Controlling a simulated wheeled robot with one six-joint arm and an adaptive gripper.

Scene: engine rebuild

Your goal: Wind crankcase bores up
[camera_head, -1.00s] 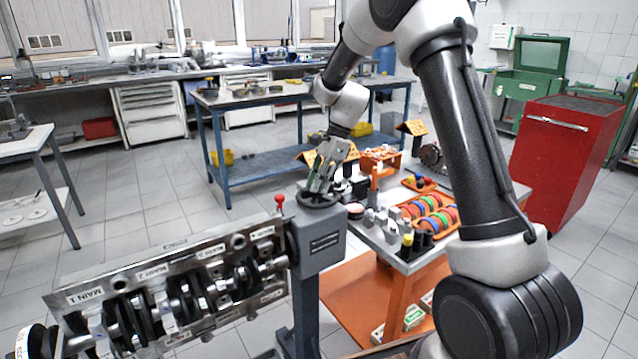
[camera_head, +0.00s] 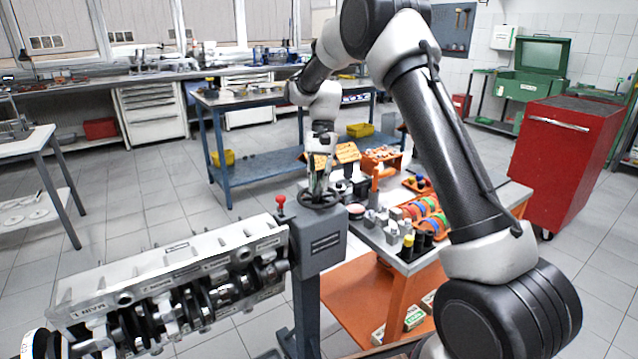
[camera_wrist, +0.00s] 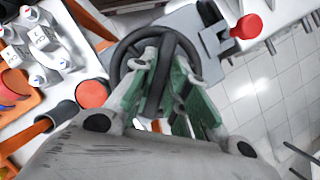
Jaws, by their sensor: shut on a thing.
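The crankcase (camera_head: 165,262) is a long pale metal block mounted on a grey stand (camera_head: 320,243) at lower left in the head view. Its long pale side faces up. The side with the MAIN labels and the dark crankshaft (camera_head: 190,308) faces toward me and tilts downward. A black handwheel (camera_head: 334,207) sits on top of the stand's head; its rim also shows in the wrist view (camera_wrist: 117,65).
A red knob (camera_head: 281,201) stands beside the wheel, also in the wrist view (camera_wrist: 249,26). Right of the stand is a parts bench (camera_head: 405,262) with coloured rings and grey parts. A red cabinet (camera_head: 560,150) stands farther right.

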